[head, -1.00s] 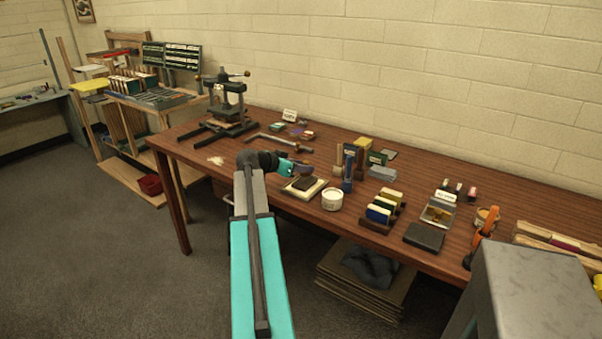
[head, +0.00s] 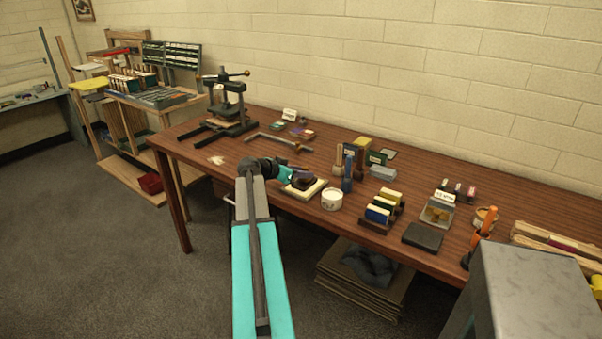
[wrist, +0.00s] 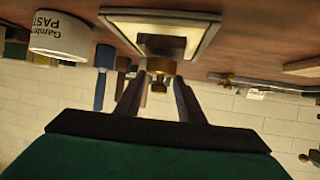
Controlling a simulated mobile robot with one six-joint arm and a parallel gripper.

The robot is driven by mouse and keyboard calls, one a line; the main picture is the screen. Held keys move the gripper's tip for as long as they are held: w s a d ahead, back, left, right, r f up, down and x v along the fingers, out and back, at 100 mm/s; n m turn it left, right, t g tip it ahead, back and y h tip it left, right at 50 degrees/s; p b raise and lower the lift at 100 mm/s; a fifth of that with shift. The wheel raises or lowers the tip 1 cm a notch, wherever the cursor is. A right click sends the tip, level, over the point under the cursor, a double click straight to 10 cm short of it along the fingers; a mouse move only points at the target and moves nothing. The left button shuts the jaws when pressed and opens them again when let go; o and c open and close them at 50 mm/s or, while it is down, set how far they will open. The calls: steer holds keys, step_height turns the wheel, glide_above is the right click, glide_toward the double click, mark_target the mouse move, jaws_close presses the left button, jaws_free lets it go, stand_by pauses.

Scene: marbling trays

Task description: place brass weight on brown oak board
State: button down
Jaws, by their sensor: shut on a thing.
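My gripper (wrist: 158,80) is shut on the brass weight (wrist: 160,65), a small round brass piece with a knob, held between the two fingertips. In the wrist view the weight overlaps the near edge of a dark brown flat board (wrist: 153,42), which fits the brown oak board. In the head view my gripper (head: 295,173) is low over the same dark board (head: 305,185) on the cream slab (head: 313,193). I cannot tell whether the weight touches the board.
A white paste tub (head: 331,199) stands just right of the slab; it also shows in the wrist view (wrist: 62,38). A blue upright tool (head: 347,180) stands behind it. A press (head: 228,105) is at the back left. The tabletop left of the slab is mostly clear.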

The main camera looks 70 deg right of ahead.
steer(key=shift+f, duration=0.2)
steer(key=shift+f, duration=0.1)
steer(key=c, duration=1.2)
jaws_free()
steer(key=shift+a, duration=0.15)
steer(key=b+v, duration=0.2)
steer(key=v, duration=1)
